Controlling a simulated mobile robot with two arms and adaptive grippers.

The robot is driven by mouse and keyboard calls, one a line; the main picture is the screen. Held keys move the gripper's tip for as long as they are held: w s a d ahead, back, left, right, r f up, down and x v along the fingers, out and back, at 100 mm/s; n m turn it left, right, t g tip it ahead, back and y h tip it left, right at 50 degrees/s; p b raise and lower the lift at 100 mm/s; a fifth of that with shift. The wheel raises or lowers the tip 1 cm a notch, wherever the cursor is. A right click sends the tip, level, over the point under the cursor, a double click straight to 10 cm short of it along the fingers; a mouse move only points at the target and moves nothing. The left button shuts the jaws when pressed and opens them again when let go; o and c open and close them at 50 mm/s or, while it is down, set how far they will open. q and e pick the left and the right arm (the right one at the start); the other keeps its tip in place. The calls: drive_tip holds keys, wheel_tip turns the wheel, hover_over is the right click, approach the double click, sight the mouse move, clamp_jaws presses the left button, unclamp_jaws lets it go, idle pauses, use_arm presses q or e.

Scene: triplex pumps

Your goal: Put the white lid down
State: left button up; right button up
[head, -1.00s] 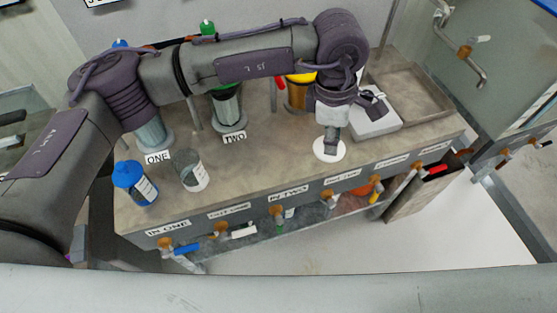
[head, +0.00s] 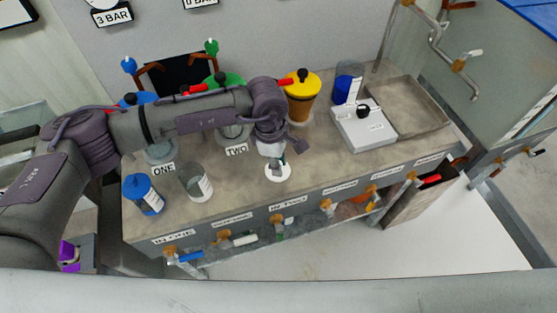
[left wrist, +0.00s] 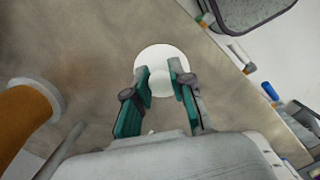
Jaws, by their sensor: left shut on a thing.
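The white lid (head: 279,173) is a round disc near the bench's front edge, in front of the pump labelled TWO. My left gripper (head: 276,161) is above it, pointing down and shut on it. In the left wrist view the lid (left wrist: 161,53) shows as a white circle, with the fingertips (left wrist: 161,77) closed in at its middle. I cannot tell whether the lid touches the bench top. My right gripper is not in view.
A clear open jar (head: 196,184) and a blue-capped bottle (head: 144,194) stand to the left. A yellow-topped pump (head: 301,97) is behind on the right. A white scale (head: 363,128) and tray (head: 415,107) are farther right. Bench top (head: 325,157) between lid and scale is clear.

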use_arm(q)
drive_tip(key=shift+f, duration=0.3)
drive_tip(key=o, duration=0.8)
drive_tip(key=shift+r, duration=0.25)
drive_tip(key=shift+w+r, duration=0.1)
drive_tip(key=shift+r, duration=0.25)
drive_tip(key=r+b, duration=0.1)
drive_tip(key=r, duration=0.2)
drive_tip(key=a+r, duration=0.1)
drive_tip(key=r, duration=0.3)
drive_tip(key=r+b, duration=0.1)
drive_tip(key=r, duration=0.3)
drive_tip(key=shift+w+a+b, duration=0.1)
drive_tip(key=shift+a+b, duration=0.1)
drive_tip(key=shift+b, duration=0.15)
